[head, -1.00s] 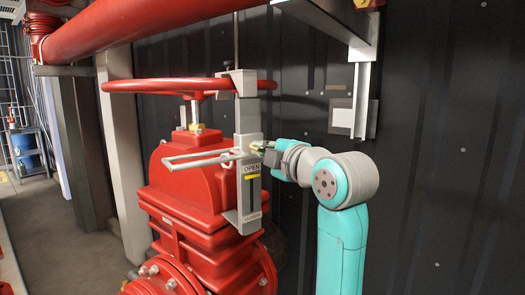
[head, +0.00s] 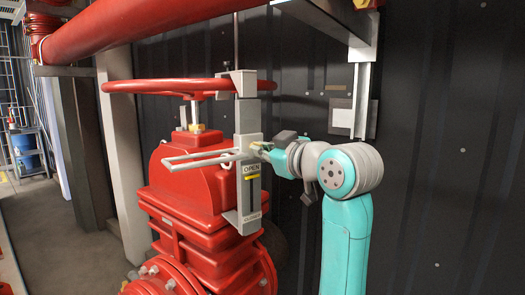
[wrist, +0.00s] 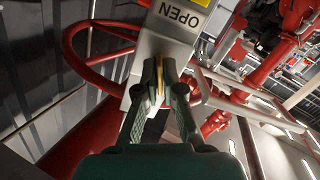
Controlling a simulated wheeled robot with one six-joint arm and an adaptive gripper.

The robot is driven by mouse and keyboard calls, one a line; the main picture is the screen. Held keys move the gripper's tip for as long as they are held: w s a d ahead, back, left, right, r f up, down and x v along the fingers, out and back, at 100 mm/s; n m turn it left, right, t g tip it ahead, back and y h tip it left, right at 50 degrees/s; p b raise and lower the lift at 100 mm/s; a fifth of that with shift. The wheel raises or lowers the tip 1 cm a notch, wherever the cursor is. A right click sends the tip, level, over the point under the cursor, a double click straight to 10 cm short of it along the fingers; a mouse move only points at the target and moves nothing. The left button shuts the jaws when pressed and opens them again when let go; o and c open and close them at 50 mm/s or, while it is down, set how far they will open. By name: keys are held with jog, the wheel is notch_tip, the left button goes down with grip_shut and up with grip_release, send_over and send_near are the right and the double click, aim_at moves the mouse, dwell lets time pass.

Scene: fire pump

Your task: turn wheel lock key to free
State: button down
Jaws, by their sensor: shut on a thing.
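The grey wheel lock (head: 248,120) stands upright beside the red handwheel (head: 165,86), with its top clamp at the wheel's rim. Its lower plate (head: 250,205) reads OPEN at the top and CLOSED at the bottom, with a yellow mark near OPEN. My gripper (head: 262,150) is at the lock's right side, just above the OPEN label. In the wrist view my gripper (wrist: 162,80) is shut on a thin brass-coloured key (wrist: 160,82) in front of the grey lock body. The fingers hide most of the key. The wrist view is rolled over.
A grey two-bar handle (head: 200,158) sticks out left from the lock. The red valve body (head: 190,180) stands below the wheel. A grey bracket (head: 362,95) hangs above my arm. A dark ribbed wall (head: 450,180) is close behind.

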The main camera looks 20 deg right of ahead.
jog(key=m, duration=0.4)
jog(key=shift+f, duration=0.1)
jog(key=shift+m, duration=0.3)
dwell(0.4)
jog(key=c, duration=1.3)
grip_release()
jog(key=v, duration=1.2)
jog(key=shift+d, duration=0.2)
jog(key=shift+w, duration=0.1)
